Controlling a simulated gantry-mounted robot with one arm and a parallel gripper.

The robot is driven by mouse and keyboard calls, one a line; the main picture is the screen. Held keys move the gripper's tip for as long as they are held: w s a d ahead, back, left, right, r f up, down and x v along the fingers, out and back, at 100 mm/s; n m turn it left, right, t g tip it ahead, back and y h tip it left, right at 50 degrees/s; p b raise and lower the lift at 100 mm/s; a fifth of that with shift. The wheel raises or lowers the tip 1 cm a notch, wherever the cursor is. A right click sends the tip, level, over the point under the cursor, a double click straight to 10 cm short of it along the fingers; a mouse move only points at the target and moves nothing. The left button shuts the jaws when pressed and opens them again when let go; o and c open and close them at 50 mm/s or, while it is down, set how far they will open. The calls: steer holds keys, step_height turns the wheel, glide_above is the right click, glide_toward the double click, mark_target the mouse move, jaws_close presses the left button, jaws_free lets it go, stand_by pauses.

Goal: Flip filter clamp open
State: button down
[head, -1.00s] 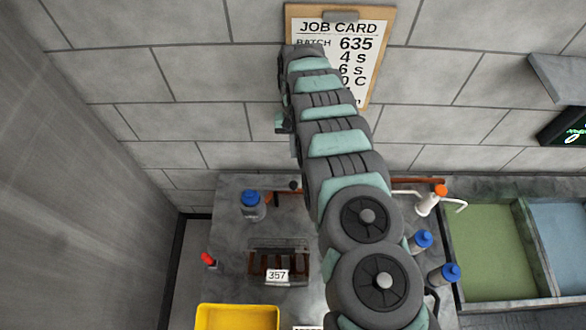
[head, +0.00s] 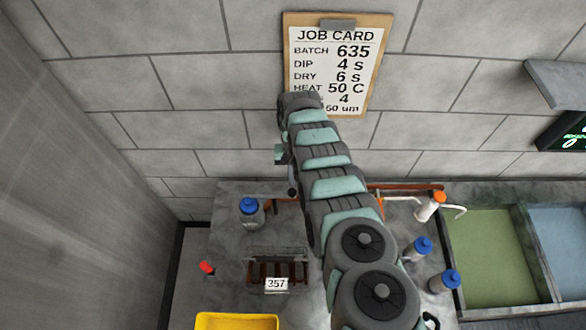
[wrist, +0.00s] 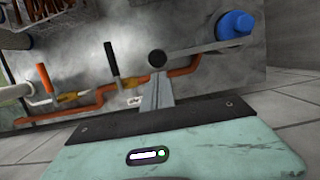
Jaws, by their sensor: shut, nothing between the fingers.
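My gripper (wrist: 158,80) is shut and empty, its narrow grey fingers pointing at the bench in the wrist view. A black ball knob (wrist: 157,59) shows right at the fingertips, on the end of a pale grey bar (wrist: 195,49) that runs right towards a blue-capped bottle (wrist: 236,24). This bar looks like the clamp's lever, but the filter clamp itself is not clearly visible. I cannot tell whether the fingers touch the knob. In the head view the blue-capped bottle (head: 249,211) stands left of my arm, which hides my fingers.
A rack labelled 357 (head: 277,284), a yellow tray (head: 237,321) and several bottles stand on the bench. The wall is behind.

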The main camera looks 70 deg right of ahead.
steer(key=shift+a+f, duration=0.15)
steer(key=shift+f, duration=0.4)
steer(key=shift+s+a+r+p, duration=0.1)
steer(key=shift+r+p, duration=0.05)
steer(key=shift+p, duration=0.3)
